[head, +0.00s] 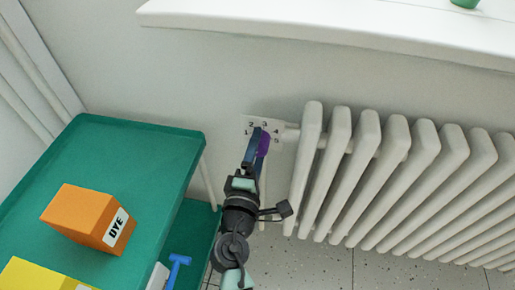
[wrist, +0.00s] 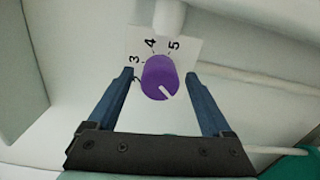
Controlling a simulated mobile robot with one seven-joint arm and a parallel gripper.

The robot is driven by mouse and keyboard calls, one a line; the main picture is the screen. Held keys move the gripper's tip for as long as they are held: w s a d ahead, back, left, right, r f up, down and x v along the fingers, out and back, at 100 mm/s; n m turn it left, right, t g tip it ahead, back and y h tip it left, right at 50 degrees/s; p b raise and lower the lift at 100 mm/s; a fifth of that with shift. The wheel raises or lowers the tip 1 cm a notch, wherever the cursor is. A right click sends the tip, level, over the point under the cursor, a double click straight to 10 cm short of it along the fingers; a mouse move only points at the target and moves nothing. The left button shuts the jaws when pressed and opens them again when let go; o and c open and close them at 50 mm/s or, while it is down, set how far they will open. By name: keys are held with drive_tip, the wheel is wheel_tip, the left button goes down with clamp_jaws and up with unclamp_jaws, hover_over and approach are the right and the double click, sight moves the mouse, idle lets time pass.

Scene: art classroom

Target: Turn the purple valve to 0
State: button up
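The purple valve (head: 264,144) sits on the wall at the left end of the radiator. In the wrist view the valve (wrist: 158,76) is a round knob with a white mark pointing to the lower right, away from the visible 3, 4 and 5 on the white number plate (wrist: 188,50). The 0 cannot be made out. The plate also shows in the head view (head: 249,121). My gripper (wrist: 160,75) is open, with one blue finger on each side of the knob and a visible gap at both sides. In the head view my gripper (head: 258,140) partly covers the valve.
The white radiator (head: 370,180) stands close on the right of the valve. A green cart (head: 135,150) on the left carries an orange dye box (head: 78,213) and a yellow box (head: 35,277). A white sill (head: 330,28) runs above.

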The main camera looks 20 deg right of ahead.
drive_tip(key=v, duration=1.3)
drive_tip(key=shift+p, duration=0.4)
drive_tip(key=w+a+r+m+t+y, duration=0.1)
drive_tip(key=w+r+m+t, duration=0.2)
drive_tip(key=r, duration=0.7)
drive_tip(key=w+a+r+m+t+y, duration=0.1)
drive_tip(key=w+r+m, duration=0.25)
drive_tip(key=r, duration=0.75)
drive_tip(key=w+a+r+m+t+y, duration=0.15)
drive_tip(key=r+m, duration=0.35)
drive_tip(key=r, duration=0.5)
drive_tip(key=s+a+r+t+y+p, duration=0.1)
drive_tip(key=s+a+r+t+y, duration=0.15)
drive_tip(key=r, duration=0.55)
drive_tip(key=s+a+r+t+y, duration=0.1)
drive_tip(key=s+r+t+y, duration=0.1)
drive_tip(key=s+r, duration=0.35)
drive_tip(key=s+a+r+t+y+p, duration=0.1)
drive_tip(key=s+a+r+t+y, duration=0.15)
drive_tip(key=r, duration=0.65)
wheel_tip(320, 180, up, 33)
drive_tip(key=w+p, duration=0.1)
drive_tip(key=p, duration=3.2)
drive_tip(key=shift+w+d+r+m+p, duration=0.2)
drive_tip(key=shift+d+m+p, duration=0.1)
drive_tip(key=shift+d+m, duration=0.15)
